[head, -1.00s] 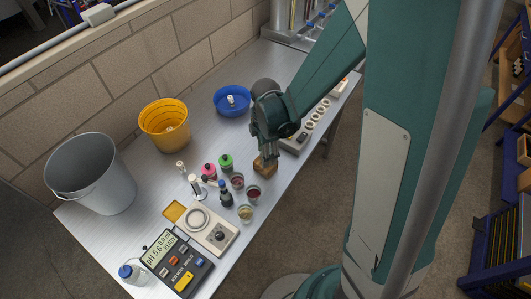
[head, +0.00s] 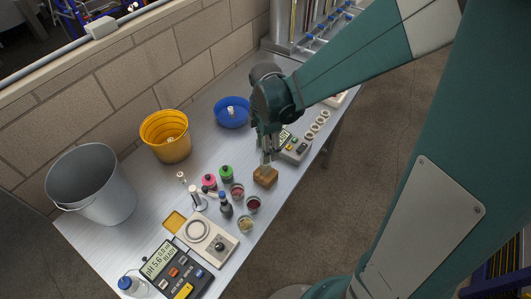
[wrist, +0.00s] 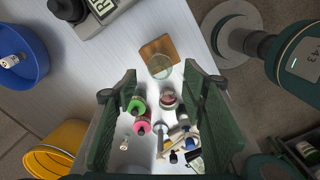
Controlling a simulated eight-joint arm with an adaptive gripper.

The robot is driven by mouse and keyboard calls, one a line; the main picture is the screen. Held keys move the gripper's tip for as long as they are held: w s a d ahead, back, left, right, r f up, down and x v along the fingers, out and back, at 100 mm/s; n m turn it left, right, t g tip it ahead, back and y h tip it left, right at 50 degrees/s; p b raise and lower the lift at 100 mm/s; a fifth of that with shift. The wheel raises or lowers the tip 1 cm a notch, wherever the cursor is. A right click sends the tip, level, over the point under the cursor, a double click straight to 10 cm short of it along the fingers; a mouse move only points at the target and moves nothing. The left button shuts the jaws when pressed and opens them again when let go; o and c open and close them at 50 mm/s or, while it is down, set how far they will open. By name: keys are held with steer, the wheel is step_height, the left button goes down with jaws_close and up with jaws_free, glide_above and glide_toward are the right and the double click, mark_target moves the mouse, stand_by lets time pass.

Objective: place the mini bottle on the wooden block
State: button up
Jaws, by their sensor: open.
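The wooden block (head: 265,177) lies on the table near its front edge. It also shows in the wrist view (wrist: 172,46). A small clear glass piece (wrist: 160,67), which looks like the mini bottle, appears over the block's near part and seems to stand on it. In the head view it is hard to separate from my fingers. My gripper (wrist: 152,100) is open, with its two green fingers wide apart and nothing gripped between them. In the head view it is above the block, and its fingertips are partly unclear.
A dark bottle with a blue cap (head: 225,206), a pink-capped jar (head: 209,182), a green-capped jar (head: 226,174) and small cups (head: 253,204) stand left of the block. Farther off are a yellow bucket (head: 165,148), a blue bowl (head: 231,124) and a scale (head: 294,152).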

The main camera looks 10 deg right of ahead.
steer(key=shift+r, duration=1.1)
steer(key=shift+s+d+r+m, duration=0.15)
steer(key=shift+r+m, duration=0.1)
steer(key=shift+r, duration=0.15)
steer(key=shift+s+d+r+m, duration=0.15)
steer(key=shift+r+m, duration=0.1)
steer(key=shift+r, duration=0.15)
steer(key=s+d+r+m+t, duration=0.3)
steer(key=s+d+r+m, duration=0.1)
steer(key=s+r+m, duration=0.3)
steer(key=s+d+r+m+t, duration=0.4)
steer(key=s+r+m, duration=0.3)
steer(key=m, duration=0.5)
steer(key=shift+s+d+r, duration=0.15)
steer(key=shift+d+r, duration=0.15)
steer(key=shift+r, duration=0.45)
steer(key=shift+f, duration=0.15)
